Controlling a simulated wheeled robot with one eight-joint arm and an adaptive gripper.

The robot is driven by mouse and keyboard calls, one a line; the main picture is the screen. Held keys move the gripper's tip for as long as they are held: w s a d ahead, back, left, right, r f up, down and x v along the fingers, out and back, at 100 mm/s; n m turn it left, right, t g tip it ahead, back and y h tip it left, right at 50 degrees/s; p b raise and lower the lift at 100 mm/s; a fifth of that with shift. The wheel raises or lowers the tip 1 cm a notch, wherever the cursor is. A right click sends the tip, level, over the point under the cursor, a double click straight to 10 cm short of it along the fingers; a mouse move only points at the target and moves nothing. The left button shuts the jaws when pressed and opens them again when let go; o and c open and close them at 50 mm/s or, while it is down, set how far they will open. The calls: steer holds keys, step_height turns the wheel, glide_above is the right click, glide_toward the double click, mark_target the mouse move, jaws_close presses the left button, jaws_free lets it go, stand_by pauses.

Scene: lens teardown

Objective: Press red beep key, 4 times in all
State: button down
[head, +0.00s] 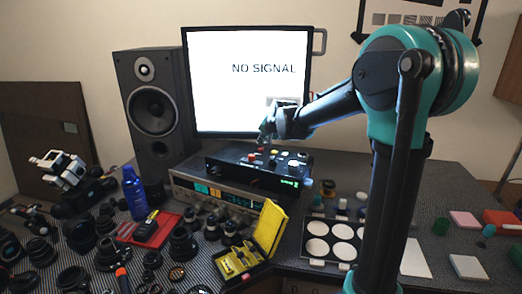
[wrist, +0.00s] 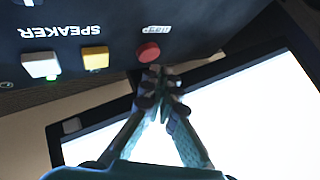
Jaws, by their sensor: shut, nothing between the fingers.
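The red beep key (wrist: 148,52) is a round red button on a dark panel in the wrist view, beside a label that reads upside down. My gripper (wrist: 160,73) is shut and empty, with its fingertips together just below the red key in that view. I cannot tell whether the tips touch the key or the panel. In the head view my gripper (head: 267,133) points down over the black control box (head: 225,168). The red key is small there and hard to make out near the fingertips.
A yellow key (wrist: 96,58) and a white key (wrist: 41,65) sit on the same panel, near the word SPEAKER. The monitor (head: 230,75) reading NO SIGNAL stands behind the box. A speaker (head: 152,105) stands to the left. A yellow case (head: 270,228) and several lenses lie in front.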

mark_target(262, 149)
steer(key=shift+r, duration=2.5)
stand_by(0.3)
step_height(262, 149, up, 4)
steer(key=shift+f, duration=0.1)
stand_by(0.3)
steer(key=shift+f, duration=4.4)
steer(key=shift+f, duration=0.4)
